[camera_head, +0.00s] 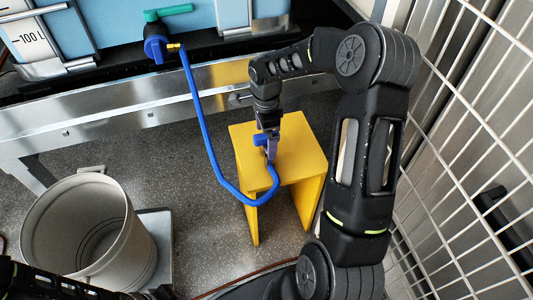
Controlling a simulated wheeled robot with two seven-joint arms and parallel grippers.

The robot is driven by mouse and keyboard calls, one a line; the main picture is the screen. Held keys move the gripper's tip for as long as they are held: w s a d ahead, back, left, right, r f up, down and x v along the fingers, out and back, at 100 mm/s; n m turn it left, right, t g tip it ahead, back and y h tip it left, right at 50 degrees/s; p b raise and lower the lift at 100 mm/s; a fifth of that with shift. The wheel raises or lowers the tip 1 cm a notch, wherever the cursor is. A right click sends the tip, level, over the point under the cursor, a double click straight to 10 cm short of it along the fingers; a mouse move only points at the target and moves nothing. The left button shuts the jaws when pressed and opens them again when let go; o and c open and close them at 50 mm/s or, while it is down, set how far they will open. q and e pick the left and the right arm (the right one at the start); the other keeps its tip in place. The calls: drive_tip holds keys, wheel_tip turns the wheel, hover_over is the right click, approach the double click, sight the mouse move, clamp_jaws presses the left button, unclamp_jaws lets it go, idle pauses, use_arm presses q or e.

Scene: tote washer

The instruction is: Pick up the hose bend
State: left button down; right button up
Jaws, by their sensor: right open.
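A blue hose (205,130) hangs from a valve on the blue tank and curves over a yellow stool (290,150). Its bent end (273,180) turns upward at the stool, just below my right gripper (268,148). A blue piece (261,140) shows at the right gripper's fingers. The right gripper points down over the stool top and is open; the view does not show clearly whether its fingers touch the hose. My left arm (60,284) shows dark at the bottom left edge, and its gripper's jaws cannot be made out.
A grey bin (75,225) stands on the floor at the left. The blue tank (110,20) with a green-handled valve (168,12) sits on a metal frame (120,110) at the back. A white wire fence (470,110) closes off the right side, close to my right arm.

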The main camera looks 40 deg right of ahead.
sight(266, 147)
wheel_tip(266, 147, down, 5)
drive_tip(key=shift+s+r, duration=0.1)
idle(0.7)
drive_tip(key=c, duration=1.8)
